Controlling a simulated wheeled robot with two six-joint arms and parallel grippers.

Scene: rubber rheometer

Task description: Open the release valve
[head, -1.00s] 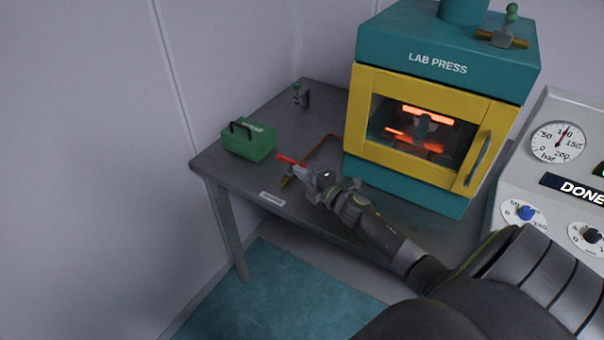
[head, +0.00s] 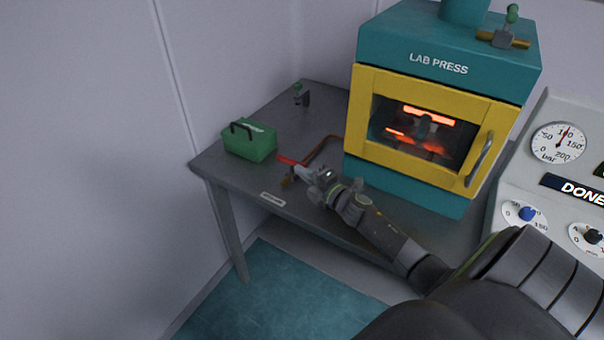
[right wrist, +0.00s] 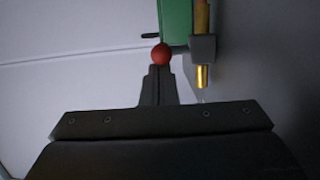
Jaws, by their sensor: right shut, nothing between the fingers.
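The release valve sits near the front edge of the grey table. Its red lever (head: 287,160) and a bit of brass pipe (head: 287,183) show just left of my right gripper (head: 299,170). In the right wrist view the lever's red ball end (right wrist: 162,53) is at the tips of my right gripper (right wrist: 159,69), beside a grey valve body (right wrist: 203,48) with a brass pipe end (right wrist: 203,77). The fingers are shut with nothing between them; whether they touch the ball I cannot tell. The gripper hides part of the valve. My left gripper is not in view.
A green box (head: 250,141) with a black handle stands left of the valve. A control panel (head: 545,180) reads DONE.

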